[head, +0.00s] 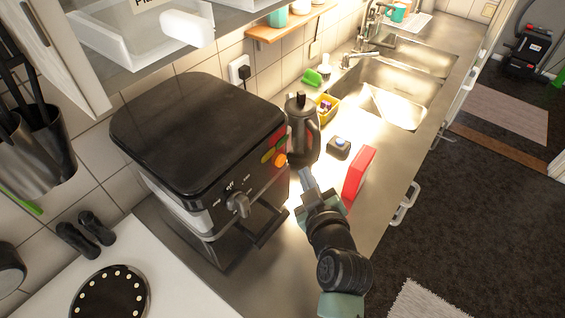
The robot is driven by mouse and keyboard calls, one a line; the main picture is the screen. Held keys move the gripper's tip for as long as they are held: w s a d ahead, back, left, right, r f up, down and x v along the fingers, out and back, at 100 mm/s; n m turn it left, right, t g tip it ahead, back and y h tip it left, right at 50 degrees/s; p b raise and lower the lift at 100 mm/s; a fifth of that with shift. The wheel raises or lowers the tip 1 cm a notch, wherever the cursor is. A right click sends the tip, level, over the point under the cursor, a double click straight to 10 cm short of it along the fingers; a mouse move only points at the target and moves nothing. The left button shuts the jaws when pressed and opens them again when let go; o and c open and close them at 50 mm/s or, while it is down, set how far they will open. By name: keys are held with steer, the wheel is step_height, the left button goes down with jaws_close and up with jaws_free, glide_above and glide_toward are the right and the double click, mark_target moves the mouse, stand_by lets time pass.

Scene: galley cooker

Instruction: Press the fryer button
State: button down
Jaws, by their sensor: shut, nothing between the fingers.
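The fryer (200,130) is a large black box-shaped appliance with a silver lower side. It stands on the steel counter at the left of the head view. Its front panel has a dial knob (238,204), green and red marks, and a round orange button (280,160) near the panel's right end. My gripper (305,174) is shut and empty, its tip a little to the right of and below the orange button in the picture. A gap shows between the tip and the button; its depth is hard to judge. The orange button is not covered.
A dark kettle (300,128) stands just behind my gripper. A red box (358,172) stands upright to its right. A small black box with a blue top (339,147) and a yellow container (327,105) are farther back. The sink (385,100) lies beyond.

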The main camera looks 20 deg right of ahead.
steer(key=shift+s+d+b, duration=0.3)
steer(key=shift+s+d, duration=0.4)
steer(key=shift+s, duration=0.2)
steer(key=w+a+r+t, duration=0.2)
steer(key=a+r+t, duration=0.15)
steer(key=r, duration=0.95)
steer(key=w+a+r+t, duration=0.2)
steer(key=a+r, duration=0.2)
steer(key=r, duration=0.9)
steer(key=s+a+r+m+t, duration=0.1)
steer(key=s+a+r+t, duration=0.1)
steer(key=r, duration=0.6)
steer(key=s+a+r+m+t, duration=0.2)
steer(key=s+a+r+t, duration=0.1)
steer(key=s+r, duration=0.4)
steer(key=s+a+r+m+t+y, duration=0.1)
steer(key=s+a+r, duration=0.3)
steer(key=r, duration=0.5)
steer(key=shift+s+a+r+t, duration=0.15)
steer(key=shift+s+r+t, duration=0.25)
steer(key=shift+s+t, duration=0.25)
steer(key=shift+w+f+b, duration=0.1)
steer(key=shift+b, duration=0.2)
